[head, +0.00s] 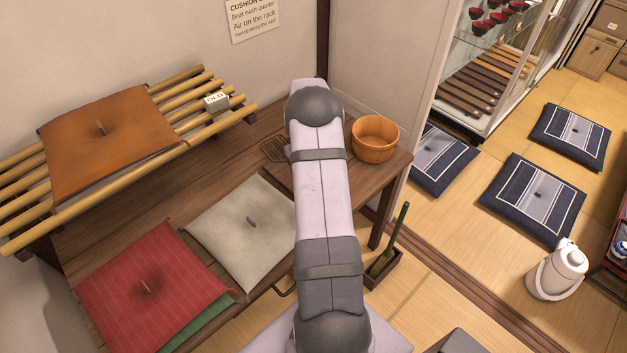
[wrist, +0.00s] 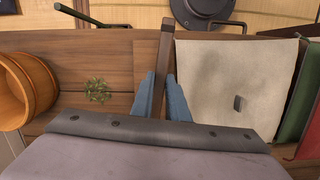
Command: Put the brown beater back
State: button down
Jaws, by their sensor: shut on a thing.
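My gripper (wrist: 163,95) shows in the wrist view, its two blue fingers shut on the brown handle of the beater (wrist: 166,45). The handle points up in that picture, across the bench's front edge. A brown woven head (head: 274,149) shows just left of my arm in the head view and looks like the beater's other end. The rest of the beater and my gripper are hidden behind my arm there. I cannot tell whether the beater touches the bench.
The dark wooden bench (head: 110,226) carries a cream cushion (head: 243,238), a red cushion (head: 155,290) and a wooden tub (head: 375,140). A bamboo rack (head: 190,107) holds an orange cushion (head: 100,135). A green tuft (wrist: 97,90) lies between tub and handle. A green-handled brush (head: 392,240) stands below.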

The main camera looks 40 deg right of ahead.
jog(key=shift+f, duration=0.2)
jog(key=shift+f+b, duration=2.5)
jog(key=shift+f, duration=1.1)
jog(key=c, duration=1.6)
grip_release()
jog(key=shift+c, duration=0.2)
jog(key=shift+w+r+b, duration=0.2)
jog(key=shift+r+b, duration=0.1)
jog(key=shift+r, duration=0.9)
jog(key=shift+w+r+b, duration=0.15)
jog(key=shift+r+b, duration=0.1)
jog(key=shift+r, duration=1)
jog(key=shift+w+r+b, duration=0.2)
jog(key=shift+r+b, duration=0.1)
jog(key=shift+r, duration=0.9)
